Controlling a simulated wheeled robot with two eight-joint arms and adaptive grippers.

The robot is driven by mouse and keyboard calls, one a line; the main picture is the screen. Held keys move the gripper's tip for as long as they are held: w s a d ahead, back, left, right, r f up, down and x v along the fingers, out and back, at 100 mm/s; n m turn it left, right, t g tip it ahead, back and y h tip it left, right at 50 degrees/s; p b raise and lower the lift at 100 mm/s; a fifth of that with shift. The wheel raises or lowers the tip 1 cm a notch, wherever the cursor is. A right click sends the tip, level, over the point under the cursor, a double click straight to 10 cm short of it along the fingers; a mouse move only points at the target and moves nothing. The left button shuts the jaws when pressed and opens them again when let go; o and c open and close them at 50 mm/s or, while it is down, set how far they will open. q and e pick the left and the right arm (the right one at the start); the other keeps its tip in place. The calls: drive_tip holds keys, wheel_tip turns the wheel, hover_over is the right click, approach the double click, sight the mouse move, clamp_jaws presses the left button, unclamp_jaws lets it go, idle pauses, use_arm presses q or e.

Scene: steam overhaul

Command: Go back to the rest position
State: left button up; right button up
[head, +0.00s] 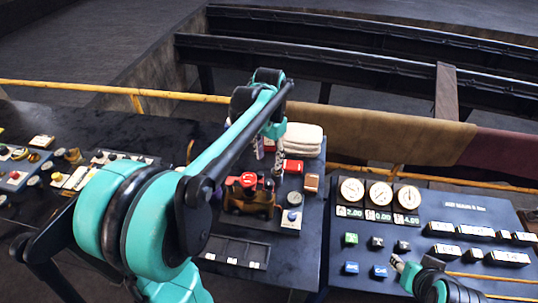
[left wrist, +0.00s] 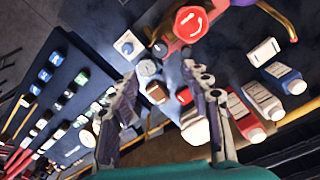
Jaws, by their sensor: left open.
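My left gripper (head: 269,158) hangs above the middle of the dark console, just behind a brown block-like device with a red knob (head: 248,180). In the left wrist view its two fingers (left wrist: 160,76) stand well apart, with nothing seen held between them.
A panel with three gauges (head: 380,193) and several buttons (head: 350,239) lies at the right. White folded pads (head: 303,136) are stacked beside the left gripper. More knobs and labelled parts (head: 42,141) cover the left console. A yellow rail (head: 60,86) runs behind.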

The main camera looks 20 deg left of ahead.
use_arm(q)
drive_tip(key=shift+r, duration=0.3)
drive_tip(key=s+d+f+n+t+b, duration=0.1)
drive_tip(key=s+d+f+t+b, duration=0.2)
drive_tip(key=s+f+b, duration=0.3)
drive_tip(key=s+d+f+n+t+b, duration=0.1)
drive_tip(key=s+d+f+t+b, duration=0.3)
drive_tip(key=s+f, duration=0.5)
drive_tip(key=f+b, duration=0.1)
drive_tip(key=b, duration=0.1)
drive_tip(key=shift+s+n+b, duration=0.25)
drive_tip(key=shift+n+b, duration=0.05)
